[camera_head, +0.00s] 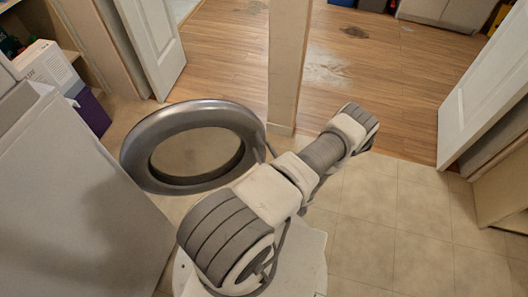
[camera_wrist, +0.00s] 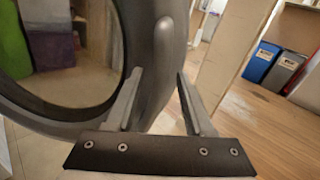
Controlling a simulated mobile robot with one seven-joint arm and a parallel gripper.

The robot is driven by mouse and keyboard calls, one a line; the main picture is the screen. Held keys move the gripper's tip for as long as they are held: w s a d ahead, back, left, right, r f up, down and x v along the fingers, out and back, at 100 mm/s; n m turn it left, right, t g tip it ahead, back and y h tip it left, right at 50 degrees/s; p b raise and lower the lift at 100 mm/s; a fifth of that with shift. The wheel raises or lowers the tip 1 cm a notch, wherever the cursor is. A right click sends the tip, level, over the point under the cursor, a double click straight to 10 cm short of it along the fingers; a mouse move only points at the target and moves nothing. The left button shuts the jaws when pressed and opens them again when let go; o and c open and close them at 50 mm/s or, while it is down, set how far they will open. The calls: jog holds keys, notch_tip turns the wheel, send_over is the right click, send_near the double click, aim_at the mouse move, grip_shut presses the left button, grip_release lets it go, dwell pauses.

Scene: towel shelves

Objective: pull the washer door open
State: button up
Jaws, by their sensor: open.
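The washer door (camera_head: 190,114) is a grey ring with a dark inner rim around a round window. In the head view it stands out from the pale washer body (camera_head: 60,190), swung away from its front. In the wrist view the door (camera_wrist: 145,50) fills the left and middle, with a raised bump (camera_wrist: 164,40) on its rim. My gripper (camera_wrist: 158,90) is open at the door's outer edge. The left finger overlaps the ring, and the right finger shows beyond its edge. I cannot tell whether either finger touches it. My gripper is hidden in the head view.
A post (camera_head: 288,70) rises behind the door. White doors stand open at upper left (camera_head: 153,45) and right (camera_head: 485,95). A shelf with a white box (camera_head: 48,67) and a purple bin (camera_head: 93,112) is at left. Tiled floor (camera_head: 400,220) at lower right is clear.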

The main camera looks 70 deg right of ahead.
notch_tip(320, 180, up, 4)
jog(key=shift+s+r+p, duration=0.1)
jog(key=shift+p, duration=0.6)
jog(key=s+a+r+p, duration=0.2)
jog(key=s+r, duration=0.4)
jog(key=s, duration=0.5)
jog(key=shift+s+a, duration=0.15)
jog(key=shift+a, duration=0.45)
